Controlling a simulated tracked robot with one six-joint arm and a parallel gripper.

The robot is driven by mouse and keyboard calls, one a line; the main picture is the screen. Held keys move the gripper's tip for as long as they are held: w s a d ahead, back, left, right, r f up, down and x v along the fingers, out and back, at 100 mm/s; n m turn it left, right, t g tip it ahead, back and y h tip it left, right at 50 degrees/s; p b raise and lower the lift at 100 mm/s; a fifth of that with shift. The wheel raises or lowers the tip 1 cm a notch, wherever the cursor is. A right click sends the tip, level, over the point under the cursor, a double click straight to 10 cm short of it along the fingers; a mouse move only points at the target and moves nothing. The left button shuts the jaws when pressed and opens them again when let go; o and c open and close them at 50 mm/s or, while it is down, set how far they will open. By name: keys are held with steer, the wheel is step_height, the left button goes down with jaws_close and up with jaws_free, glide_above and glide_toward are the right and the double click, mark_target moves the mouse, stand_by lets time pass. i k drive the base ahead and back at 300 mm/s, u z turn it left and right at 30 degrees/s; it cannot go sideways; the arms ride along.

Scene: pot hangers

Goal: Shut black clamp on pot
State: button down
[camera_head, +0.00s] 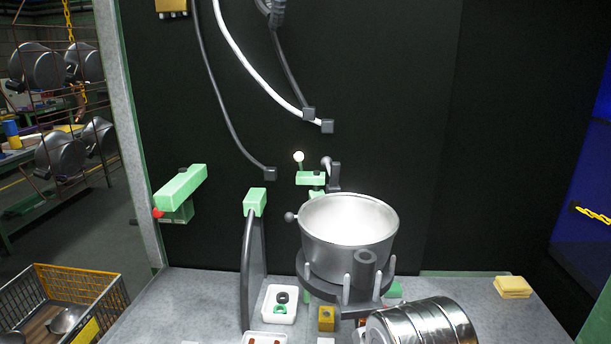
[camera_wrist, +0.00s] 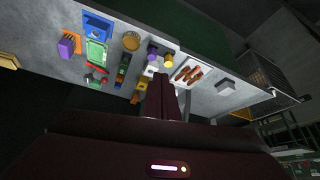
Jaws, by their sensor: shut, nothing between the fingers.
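The steel pot (camera_head: 348,246) stands upright in a dark round holder with pale upright pegs around it, right of centre in the head view. A dark clamp-like piece (camera_head: 334,178) stands behind the pot's rim, beside a green block (camera_head: 310,178) and a white ball knob (camera_head: 299,157). I cannot tell whether this clamp is open or shut. My gripper (camera_wrist: 164,84) shows in the wrist view, its dark fingers together and empty, pointing towards a grey bench top. The pot and clamp cannot be made out there. My gripper is not visible in the head view.
A metal canister (camera_head: 420,325) lies in front of the pot. A white tray with rings (camera_head: 279,304) and a dark upright plate (camera_head: 253,270) stand left of it. Yellow pads (camera_head: 513,287) lie at the right. Cables hang above. A wire basket (camera_head: 70,300) stands at lower left.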

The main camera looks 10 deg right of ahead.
mark_target(334, 171)
steer(key=u, duration=2.1)
steer(key=k, duration=0.45)
steer(key=z, duration=0.55)
steer(key=i, duration=0.95)
